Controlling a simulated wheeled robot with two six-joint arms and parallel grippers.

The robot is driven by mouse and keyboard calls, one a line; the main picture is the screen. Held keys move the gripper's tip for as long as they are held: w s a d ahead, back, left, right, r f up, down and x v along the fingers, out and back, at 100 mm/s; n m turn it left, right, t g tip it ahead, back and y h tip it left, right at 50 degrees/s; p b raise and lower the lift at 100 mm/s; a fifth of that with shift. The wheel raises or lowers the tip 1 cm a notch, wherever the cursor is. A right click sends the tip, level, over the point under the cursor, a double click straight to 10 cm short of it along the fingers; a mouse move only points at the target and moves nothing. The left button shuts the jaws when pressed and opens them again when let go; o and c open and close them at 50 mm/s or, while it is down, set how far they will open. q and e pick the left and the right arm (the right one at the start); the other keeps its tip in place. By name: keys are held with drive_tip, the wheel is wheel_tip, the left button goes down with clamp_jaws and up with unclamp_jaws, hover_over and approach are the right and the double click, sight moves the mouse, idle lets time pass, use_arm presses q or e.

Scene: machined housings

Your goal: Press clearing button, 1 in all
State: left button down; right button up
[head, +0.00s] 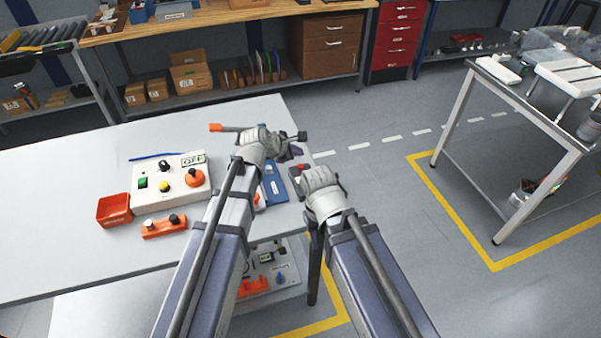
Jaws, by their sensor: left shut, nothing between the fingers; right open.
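A pale control box (150,199) lies on the white table at the left. On its top are a green button (143,183), a yellow button (164,186), a black knob (165,165) and a large orange-red knob (195,178). I cannot tell which one is the clearing button. My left gripper (293,149) is shut and empty, over the table's right part, well right of the box. My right gripper (302,172) is open near the table's right edge, lower in the picture. The arms hide part of the table; the gripper fingers show only in part.
An orange-tipped tool (216,127) and a blue item (274,187) lie near my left arm. The table's left part is clear.

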use_arm(q)
drive_tip(key=shift+f+b, duration=0.85)
drive_tip(key=shift+f, duration=0.55)
use_arm(e)
drive_tip(key=shift+f, duration=1.35)
use_arm(q)
drive_tip(key=shift+f, duration=0.1)
use_arm(e)
drive_tip(key=shift+f, duration=0.15)
use_arm(q)
drive_tip(key=shift+f+b, duration=0.3)
drive_tip(key=shift+b, duration=0.15)
use_arm(e)
drive_tip(key=shift+f, duration=0.25)
use_arm(q)
drive_tip(key=shift+f+b, duration=0.5)
use_arm(e)
drive_tip(key=shift+f, duration=0.55)
drive_tip(key=shift+r, duration=0.1)
use_arm(q)
drive_tip(key=shift+r+p, duration=0.95)
use_arm(e)
drive_tip(key=shift+r, duration=0.9)
use_arm(q)
wheel_tip(320, 180, up, 5)
drive_tip(key=p, duration=0.5)
use_arm(e)
wheel_tip(320, 180, up, 5)
